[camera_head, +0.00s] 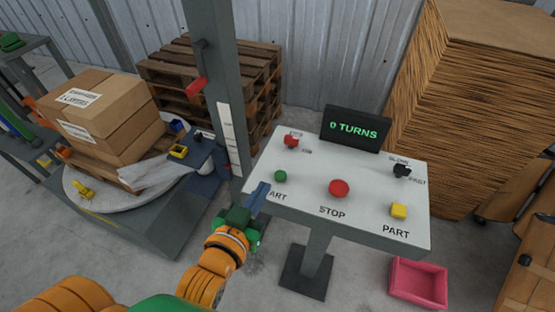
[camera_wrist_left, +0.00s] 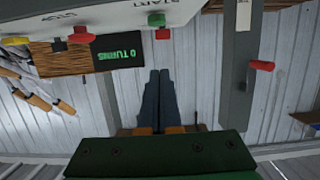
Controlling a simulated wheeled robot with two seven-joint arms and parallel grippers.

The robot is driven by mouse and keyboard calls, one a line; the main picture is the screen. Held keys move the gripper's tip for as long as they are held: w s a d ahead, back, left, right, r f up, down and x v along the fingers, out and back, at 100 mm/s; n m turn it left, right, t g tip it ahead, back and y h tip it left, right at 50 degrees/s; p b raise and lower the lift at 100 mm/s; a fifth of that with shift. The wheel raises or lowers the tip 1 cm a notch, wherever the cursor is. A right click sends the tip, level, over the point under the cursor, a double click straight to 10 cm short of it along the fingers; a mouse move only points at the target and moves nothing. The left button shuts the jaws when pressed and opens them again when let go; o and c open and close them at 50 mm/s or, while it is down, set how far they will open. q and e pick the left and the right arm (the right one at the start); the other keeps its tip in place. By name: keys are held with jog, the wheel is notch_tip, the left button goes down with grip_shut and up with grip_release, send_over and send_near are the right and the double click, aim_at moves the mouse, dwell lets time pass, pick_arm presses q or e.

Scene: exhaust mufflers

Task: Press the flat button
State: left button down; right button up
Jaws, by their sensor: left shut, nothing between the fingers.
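A white control panel (camera_head: 300,195) on a grey stand has several controls. A small round green button (camera_head: 280,176) is at its left, by a partly hidden label ending in "ART". I cannot tell for sure which one is the flat button. My left gripper (camera_head: 261,190) is shut and empty at the panel's left edge, left of the green button. In the left wrist view, its closed fingers (camera_wrist_left: 158,76) point towards the panel, with the green button (camera_wrist_left: 156,20) beyond them. My right gripper is out of view.
A black display (camera_head: 355,130) reads "0 TURNS" behind the panel. A red knob (camera_head: 291,141) and a black switch (camera_head: 402,170) are at the panel's back. A grey post (camera_head: 222,80) with a red lever (camera_head: 196,86) stands left. A pink bin (camera_head: 418,283) is on the floor.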

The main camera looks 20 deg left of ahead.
pick_arm(q)
send_over(280, 176)
jog(key=s, duration=0.2)
jog(key=shift+a+f, duration=0.1)
jog(key=shift+f, duration=0.8)
notch_tip(280, 176, down, 3)
jog(key=shift+w+r, duration=0.1)
jog(key=shift+f, duration=0.7)
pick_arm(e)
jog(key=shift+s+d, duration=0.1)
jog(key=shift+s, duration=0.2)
